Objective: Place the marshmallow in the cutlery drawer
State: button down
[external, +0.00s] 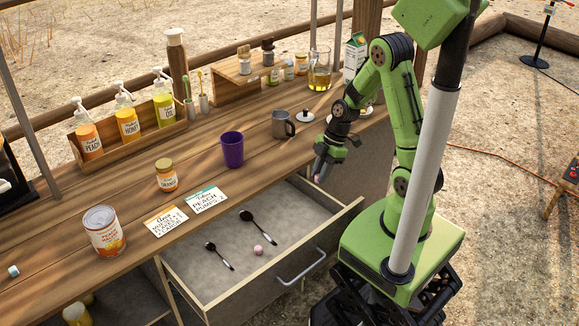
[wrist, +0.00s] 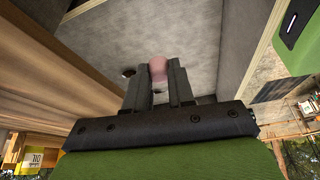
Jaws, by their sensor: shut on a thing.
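My gripper (external: 325,172) is shut on a pink marshmallow (wrist: 158,69), which shows between the two fingers in the wrist view. In the external view only a small pink bit of it (external: 317,180) shows at the fingertips. The gripper points down over the back right part of the open drawer (external: 305,215), and the marshmallow appears to be above its grey floor. Another pink, round piece (external: 258,250) lies on the drawer floor beside two black spoons (external: 262,229).
The counter holds a purple cup (external: 232,149), a grey mug (external: 282,124), an orange-labelled jar (external: 166,175), a peach can (external: 104,231) and two cards (external: 207,200). Pump bottles (external: 127,121) stand in a rack behind. The drawer's front has a metal handle (external: 301,268).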

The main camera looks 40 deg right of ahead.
jog(key=b, duration=0.5)
send_near(306, 211)
jog(key=s+f, duration=0.1)
jog(key=s+a+f, duration=0.1)
jog(key=f, duration=0.1)
jog(key=s+a+f, duration=0.1)
jog(key=shift+s+a+f, duration=0.1)
jog(key=shift+s+f, duration=0.1)
jog(key=shift+w+f, duration=0.2)
jog(key=shift+f, duration=0.05)
jog(key=w, duration=0.3)
jog(key=shift+w+f, duration=0.25)
jog(key=shift+w, duration=0.05)
jog(key=shift+f, duration=0.15)
jog(key=c, duration=1)
grip_release()
jog(key=shift+f+b, duration=0.1)
jog(key=shift+b, duration=0.2)
jog(key=shift+o, duration=0.2)
